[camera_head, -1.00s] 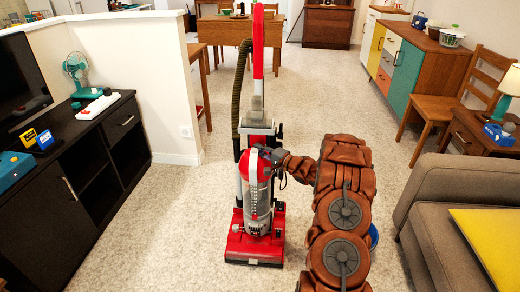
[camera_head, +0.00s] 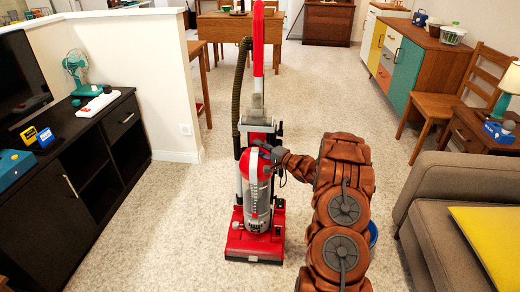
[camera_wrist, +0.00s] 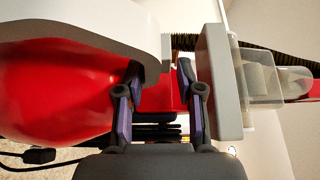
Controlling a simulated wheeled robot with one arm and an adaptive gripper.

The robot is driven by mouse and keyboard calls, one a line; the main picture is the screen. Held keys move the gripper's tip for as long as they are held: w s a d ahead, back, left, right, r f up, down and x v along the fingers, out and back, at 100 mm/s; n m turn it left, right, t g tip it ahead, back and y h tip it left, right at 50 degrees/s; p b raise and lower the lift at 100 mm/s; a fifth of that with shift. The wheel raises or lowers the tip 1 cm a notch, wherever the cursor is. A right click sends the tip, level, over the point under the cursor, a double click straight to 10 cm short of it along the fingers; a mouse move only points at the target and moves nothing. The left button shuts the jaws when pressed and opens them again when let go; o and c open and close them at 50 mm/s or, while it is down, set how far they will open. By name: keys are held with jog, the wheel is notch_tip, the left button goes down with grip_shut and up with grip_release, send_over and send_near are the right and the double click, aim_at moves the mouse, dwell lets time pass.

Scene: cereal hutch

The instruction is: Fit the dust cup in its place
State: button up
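The dust cup (camera_head: 257,199) is a clear cylinder with a red and grey top. It stands upright at the front of the red upright vacuum cleaner (camera_head: 254,246). Whether it is fully seated cannot be told. My gripper (camera_head: 270,152) is at the cup's upper right side, by its top. In the wrist view, the fingers of my gripper (camera_wrist: 159,72) are apart, with a red and grey part between them. Whether they press on it is unclear. The cup's large red curved surface (camera_wrist: 60,90) fills the left there, and a grey and red panel of the vacuum cleaner (camera_wrist: 222,85) is at right.
A black cabinet (camera_head: 50,215) stands at left by a white half wall (camera_head: 150,80). A grey sofa (camera_head: 440,205) with a yellow cushion is at right. A blue item (camera_head: 373,235) shows behind my arm. Carpet around the vacuum is mostly clear.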

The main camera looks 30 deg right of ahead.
jog(key=shift+f, duration=0.2)
jog(key=shift+s+d, duration=0.1)
jog(key=shift+s, duration=0.05)
jog(key=shift+s+d, duration=0.15)
jog(key=shift+s, duration=0.1)
jog(key=v, duration=1.1)
jog(key=shift+r, duration=0.2)
jog(key=shift+s, duration=0.1)
